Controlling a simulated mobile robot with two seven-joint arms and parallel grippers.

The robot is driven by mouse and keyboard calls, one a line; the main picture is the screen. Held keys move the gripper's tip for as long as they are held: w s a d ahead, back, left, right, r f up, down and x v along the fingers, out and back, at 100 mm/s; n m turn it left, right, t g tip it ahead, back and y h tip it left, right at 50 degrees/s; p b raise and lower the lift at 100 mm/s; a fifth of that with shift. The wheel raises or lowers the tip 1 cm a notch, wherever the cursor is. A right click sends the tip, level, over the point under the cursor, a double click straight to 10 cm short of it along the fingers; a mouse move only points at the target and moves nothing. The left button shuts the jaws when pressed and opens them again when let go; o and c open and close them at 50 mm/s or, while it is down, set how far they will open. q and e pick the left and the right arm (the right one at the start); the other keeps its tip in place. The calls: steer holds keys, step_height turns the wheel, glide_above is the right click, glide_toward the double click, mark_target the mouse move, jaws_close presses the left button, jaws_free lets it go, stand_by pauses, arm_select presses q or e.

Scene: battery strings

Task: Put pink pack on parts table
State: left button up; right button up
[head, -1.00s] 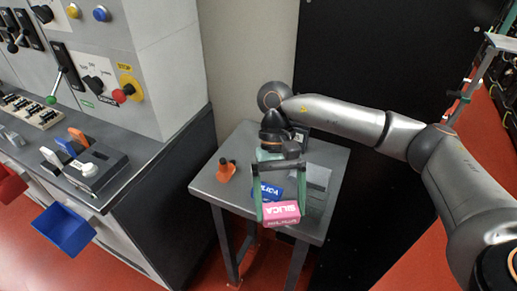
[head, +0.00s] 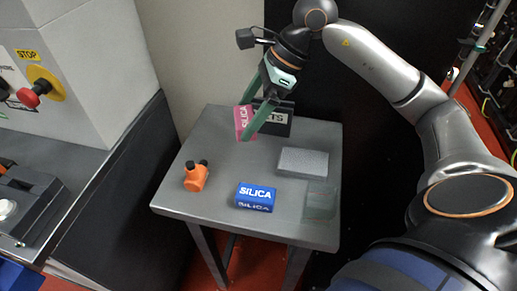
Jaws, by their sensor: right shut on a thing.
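The pink pack (head: 242,122), with white SILICA lettering, is between the green fingers of my right gripper (head: 247,122). The gripper is shut on it and holds it tilted over the back left part of the grey parts table (head: 220,213). I cannot tell whether the pack touches the tabletop. My left gripper does not show in the head view.
A blue SILICA pack (head: 256,197) lies near the table's front. An orange part (head: 196,177) with black knobs is at the left, a light grey block (head: 303,162) at the right. A dark sign (head: 277,118) stands behind the pink pack. The table's middle is clear.

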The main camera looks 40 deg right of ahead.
steer(key=m, duration=0.1)
steer(key=d+m+t, duration=0.1)
steer(key=r+m+h+b, duration=0.1)
steer(key=shift+w+d+m, duration=0.25)
steer(key=shift+d+m, duration=0.1)
steer(key=shift+m, duration=0.05)
steer(key=shift+d+t, duration=0.1)
steer(key=shift+t, duration=0.2)
steer(key=shift+m, duration=0.3)
step_height(320, 180, down, 6)
steer(key=shift+r+b, duration=0.2)
steer(key=shift+b, duration=0.6)
step_height(320, 180, down, 4)
steer(key=shift+f+b, duration=0.1)
steer(key=shift+b, duration=0.25)
